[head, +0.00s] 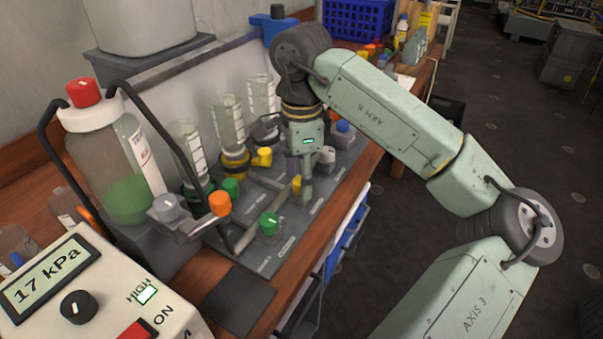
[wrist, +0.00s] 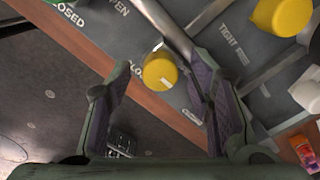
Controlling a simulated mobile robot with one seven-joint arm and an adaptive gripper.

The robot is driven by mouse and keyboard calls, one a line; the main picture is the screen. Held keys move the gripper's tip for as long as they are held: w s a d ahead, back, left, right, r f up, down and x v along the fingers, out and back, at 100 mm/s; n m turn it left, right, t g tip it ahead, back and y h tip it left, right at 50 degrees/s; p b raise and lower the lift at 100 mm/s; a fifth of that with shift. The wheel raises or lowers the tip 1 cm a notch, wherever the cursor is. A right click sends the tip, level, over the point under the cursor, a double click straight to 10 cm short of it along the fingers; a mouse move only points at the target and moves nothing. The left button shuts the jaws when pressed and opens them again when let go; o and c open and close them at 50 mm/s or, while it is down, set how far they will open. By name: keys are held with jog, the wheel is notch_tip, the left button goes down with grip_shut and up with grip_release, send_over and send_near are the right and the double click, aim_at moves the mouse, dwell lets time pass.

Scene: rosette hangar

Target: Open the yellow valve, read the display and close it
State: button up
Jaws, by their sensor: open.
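The yellow valve knob (head: 297,184) sits on the grey panel near the bench's front edge. In the wrist view the yellow knob (wrist: 160,71) lies between the fingertips, with a pale mark on its top. The display (head: 48,273) on the white box reads 17 kPa.
A green knob (head: 269,223) and an orange knob (head: 219,203) stand to the left. A second yellow knob (head: 262,157) stands behind, near clear cylinders (head: 228,122). A large bottle (head: 113,160) with green contents stands at left.

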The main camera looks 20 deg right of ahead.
jog(key=shift+c, duration=0.5)
grip_shut()
jog(key=shift+m+b, duration=0.3)
jog(key=shift+b, duration=0.1)
jog(key=m+b, duration=0.2)
jog(key=shift+f+m, duration=0.15)
jog(key=shift+m, duration=0.25)
jog(key=m+b, duration=0.3)
jog(key=m, duration=0.2)
jog(key=m+b, duration=0.2)
jog(key=m, duration=0.2)
jog(key=shift+m, duration=0.4)
jog(key=m+b, duration=0.1)
jog(key=m, duration=0.3)
jog(key=shift+m, duration=0.4)
